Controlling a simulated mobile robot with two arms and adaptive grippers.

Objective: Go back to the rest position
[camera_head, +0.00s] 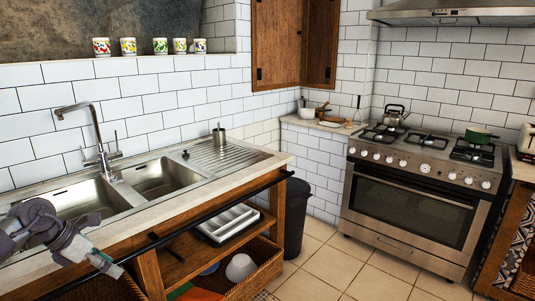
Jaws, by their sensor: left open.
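My left gripper (107,264) shows at the lower left, in front of the sink counter's front edge. Its arm comes in from the left edge in grey and dark purple links. The gripper hides part of the counter edge and the left sink basin. My right gripper is not in the view.
The sink counter (228,177) has a dark rail (190,226) along its front. Below are a shelf with a white tray (228,223) and baskets. A black bin (296,215) stands beside it. The stove (420,195) is at right. Tiled floor (335,262) is clear between them.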

